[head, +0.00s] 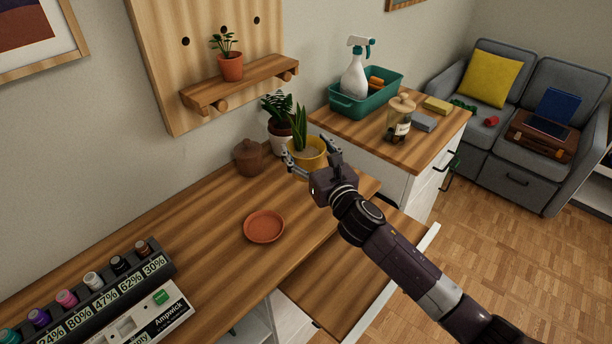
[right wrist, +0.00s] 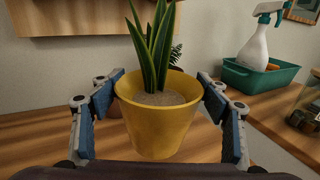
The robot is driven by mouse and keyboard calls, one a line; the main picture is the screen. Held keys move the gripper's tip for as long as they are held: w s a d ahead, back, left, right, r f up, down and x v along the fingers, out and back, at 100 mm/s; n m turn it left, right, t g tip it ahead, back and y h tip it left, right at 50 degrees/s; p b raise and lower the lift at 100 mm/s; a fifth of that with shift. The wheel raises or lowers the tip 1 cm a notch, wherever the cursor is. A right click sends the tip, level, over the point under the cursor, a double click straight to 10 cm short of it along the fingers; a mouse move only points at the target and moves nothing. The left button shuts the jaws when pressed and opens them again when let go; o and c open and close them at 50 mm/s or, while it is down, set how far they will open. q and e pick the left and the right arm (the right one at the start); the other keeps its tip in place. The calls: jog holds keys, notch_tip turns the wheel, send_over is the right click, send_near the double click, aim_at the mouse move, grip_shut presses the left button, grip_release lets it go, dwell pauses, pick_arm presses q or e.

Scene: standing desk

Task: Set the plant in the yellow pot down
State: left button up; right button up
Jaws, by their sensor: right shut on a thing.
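The plant in the yellow pot (head: 311,149) has upright green leaves and is near the back right end of the wooden desk (head: 200,230). My right gripper (head: 308,153) is shut on the pot, with one finger on each side. The right wrist view shows the yellow pot (right wrist: 160,125) upright between the blue-padded fingers (right wrist: 160,97). The gap between pot and desk cannot be told. My left gripper is not in view.
A plant in a white pot (head: 281,138) stands just behind, and a brown lidded pot (head: 249,159) stands to the left. An orange saucer (head: 264,227) lies empty on the desk. A bottle rack (head: 95,295) is at the front left. Desk around the saucer is clear.

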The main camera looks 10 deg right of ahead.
jog(key=shift+f+b, duration=0.8)
jog(key=shift+f, duration=3.05)
jog(key=shift+f, duration=0.1)
jog(key=o, duration=1.8)
jog(key=shift+f, duration=0.2)
jog(key=shift+r, duration=0.2)
jog(key=v, duration=1.2)
jog(key=shift+b, duration=0.3)
